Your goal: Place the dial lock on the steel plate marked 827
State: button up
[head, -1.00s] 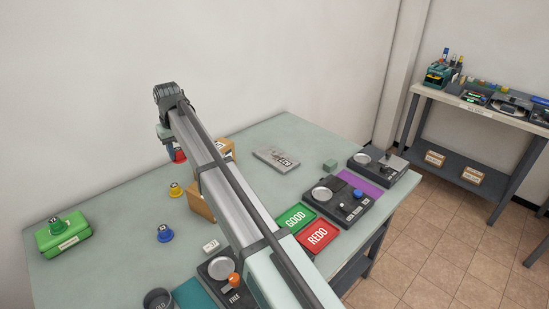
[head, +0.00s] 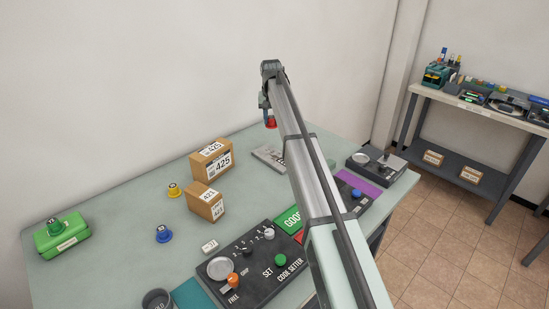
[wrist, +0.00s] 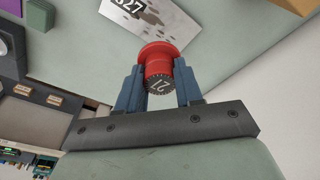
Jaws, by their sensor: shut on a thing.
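In the wrist view a red dial lock (wrist: 160,62) with a dark dial face marked 21 is held between the blue fingers of my gripper (wrist: 161,85), which is shut on it. The head view shows the red lock (head: 270,122) hanging from my gripper (head: 267,112) above the back of the table. The steel plate (head: 268,156) lies on the table below and is partly hidden by my arm. In the wrist view the plate (wrist: 172,22) shows 827 in part and lies just beyond the lock. The lock appears to be above the table, apart from the plate.
Two cardboard boxes (head: 211,160) marked 425 and 421 (head: 204,203) stand left of the plate. A yellow lock (head: 174,190), a blue lock (head: 164,234) and a green case (head: 62,240) are further left. The code setter (head: 250,265) is in front, with the green GOOD mat (head: 289,219) beside it.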

aim_at(274, 126)
jog(key=shift+w+d, duration=0.35)
jog(key=shift+d, duration=0.45)
notch_tip(274, 126, down, 4)
jog(key=shift+s+a+r, duration=0.1)
jog(key=shift+s+a, duration=0.05)
jog(key=shift+a+f, duration=0.1)
jog(key=shift+f, duration=5.5)
jog(key=shift+f, duration=0.1)
jog(key=o, duration=1.1)
jog(key=r, duration=0.4)
jog(key=s+r, duration=0.1)
jog(key=r, duration=0.7)
jog(key=shift+s, duration=0.35)
